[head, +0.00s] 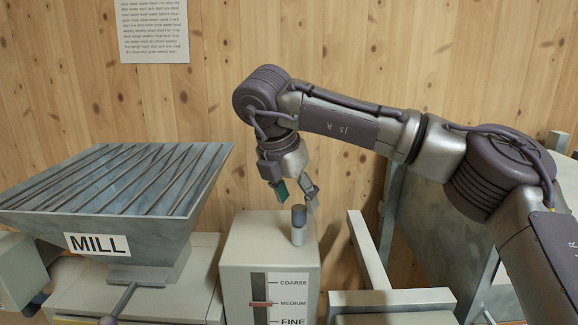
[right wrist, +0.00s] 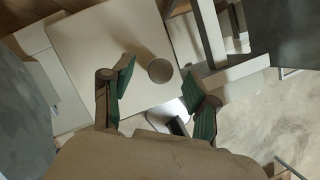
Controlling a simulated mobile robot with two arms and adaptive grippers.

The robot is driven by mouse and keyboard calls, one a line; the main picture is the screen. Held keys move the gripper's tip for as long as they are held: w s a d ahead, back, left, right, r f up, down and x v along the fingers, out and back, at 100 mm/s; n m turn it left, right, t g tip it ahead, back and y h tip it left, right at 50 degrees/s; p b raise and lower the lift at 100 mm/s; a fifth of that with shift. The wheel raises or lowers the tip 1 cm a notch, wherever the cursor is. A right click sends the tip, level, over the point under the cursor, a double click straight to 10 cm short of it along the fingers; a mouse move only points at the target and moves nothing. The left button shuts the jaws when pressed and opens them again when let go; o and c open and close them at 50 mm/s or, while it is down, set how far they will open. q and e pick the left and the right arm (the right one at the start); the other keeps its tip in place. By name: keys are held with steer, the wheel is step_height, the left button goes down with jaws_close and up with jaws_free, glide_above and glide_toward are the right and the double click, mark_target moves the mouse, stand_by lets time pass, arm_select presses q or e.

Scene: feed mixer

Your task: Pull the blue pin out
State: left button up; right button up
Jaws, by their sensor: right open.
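The pin (head: 299,226) stands upright on top of a pale box, with a dark blue-grey head and a lighter shaft below. My right gripper (head: 297,196) is open and points down just above the pin's head. In the right wrist view the pin's round top (right wrist: 160,70) shows between the two green-padded fingers of the gripper (right wrist: 158,84), a little beyond the fingertips. Neither finger appears to touch it. My left gripper is not in view.
The pale box (head: 241,267) carries a scale marked COARSE, MEDIUM and FINE, with a red pointer (head: 261,304) at MEDIUM. A grey hopper labelled MILL (head: 150,220) stands to the left. A pale frame (head: 368,250) stands to the right. A wooden wall is behind.

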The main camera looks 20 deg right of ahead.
mark_target(299, 207)
steer(key=shift+p+x, duration=0.4)
steer(key=shift+x, duration=0.7)
steer(key=shift+d+f, duration=0.1)
steer(key=shift+f, duration=0.25)
steer(key=shift+d+f, duration=0.1)
steer(key=shift+f, duration=0.2)
steer(key=shift+w+f, duration=0.1)
jaws_close()
steer(key=c, duration=0.8)
jaws_free()
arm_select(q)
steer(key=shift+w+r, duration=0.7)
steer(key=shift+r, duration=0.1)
arm_select(e)
jaws_close()
